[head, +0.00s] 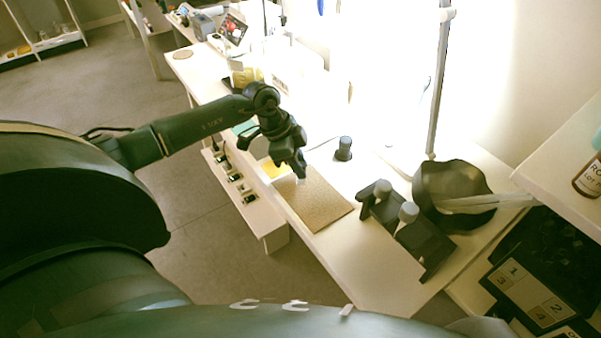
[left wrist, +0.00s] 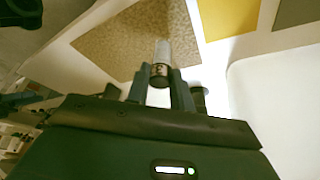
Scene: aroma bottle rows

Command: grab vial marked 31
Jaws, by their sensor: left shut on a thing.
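My left gripper (head: 301,176) is shut on a small vial (head: 301,181), held above the cork-coloured mat (head: 318,204) on the white table. In the left wrist view the vial (left wrist: 161,54) sits between the two fingertips (left wrist: 160,78), with a clear or whitish upper part and a dark band with small markings. I cannot read the number. Several small dark vials (head: 234,177) stand in a row on the pale ledge (head: 270,226) along the table's left side. My right gripper does not show.
A black stand with two grey knobs (head: 420,246) and a black bowl (head: 452,188) stand nearer on the right. A yellow sheet (head: 273,169) lies beyond the mat. The mat looks bare.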

